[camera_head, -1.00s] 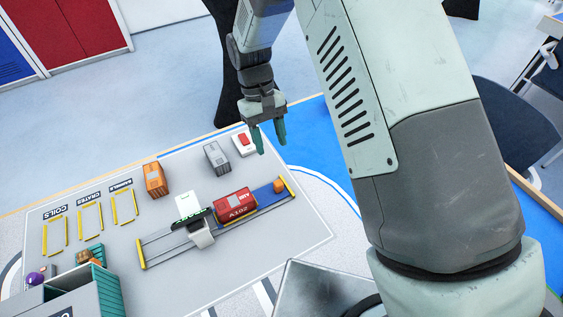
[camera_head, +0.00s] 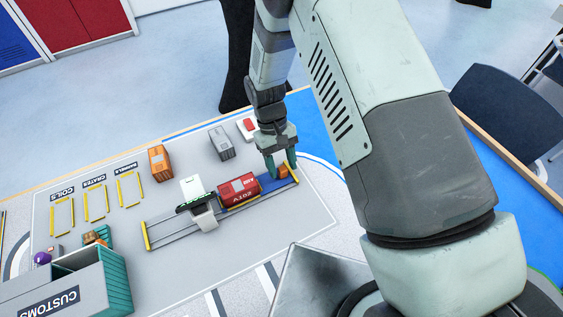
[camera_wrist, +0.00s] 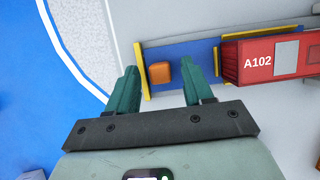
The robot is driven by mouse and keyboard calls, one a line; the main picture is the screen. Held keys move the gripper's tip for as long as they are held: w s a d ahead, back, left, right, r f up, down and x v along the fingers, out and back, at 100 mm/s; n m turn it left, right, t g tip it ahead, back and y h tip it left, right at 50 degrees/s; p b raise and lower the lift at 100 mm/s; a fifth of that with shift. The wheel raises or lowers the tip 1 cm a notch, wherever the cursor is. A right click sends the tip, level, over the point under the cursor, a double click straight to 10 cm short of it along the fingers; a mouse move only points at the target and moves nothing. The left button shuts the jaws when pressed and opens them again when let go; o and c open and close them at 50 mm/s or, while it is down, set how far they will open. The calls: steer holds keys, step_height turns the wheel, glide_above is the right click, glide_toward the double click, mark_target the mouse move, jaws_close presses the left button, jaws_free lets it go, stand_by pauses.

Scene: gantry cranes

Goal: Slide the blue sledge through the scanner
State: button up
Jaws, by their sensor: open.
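The blue sledge (camera_head: 271,184) sits at the right end of a two-rail track and carries a red container marked A102 (camera_head: 238,190). An orange knob (camera_head: 283,173) stands on the sledge's right end; it also shows in the wrist view (camera_wrist: 160,73). The scanner (camera_head: 203,217), a white arch with a screen box (camera_head: 192,188), spans the track left of the container. My gripper (camera_head: 281,163) is open over the sledge's right end. In the wrist view, the fingers of my gripper (camera_wrist: 159,68) appear on either side of the knob, with gaps; contact is not visible.
A yellow stop (camera_head: 146,236) ends the rails at left. An orange container (camera_head: 159,162), a grey container (camera_head: 221,143) and a red-and-white button box (camera_head: 247,127) stand behind the track. The customs building (camera_head: 60,295) is front left. The rails left of the scanner look clear.

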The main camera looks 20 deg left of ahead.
mark_target(232, 186)
steer(key=shift+c, duration=0.3)
jaws_close()
steer(key=s+a, duration=0.9)
steer(key=a, duration=0.1)
steer(key=shift+s, duration=0.35)
steer(key=shift+o, duration=0.3)
jaws_free()
steer(key=shift+d, duration=0.1)
steer(key=v, duration=1)
steer(key=shift+r, duration=0.4)
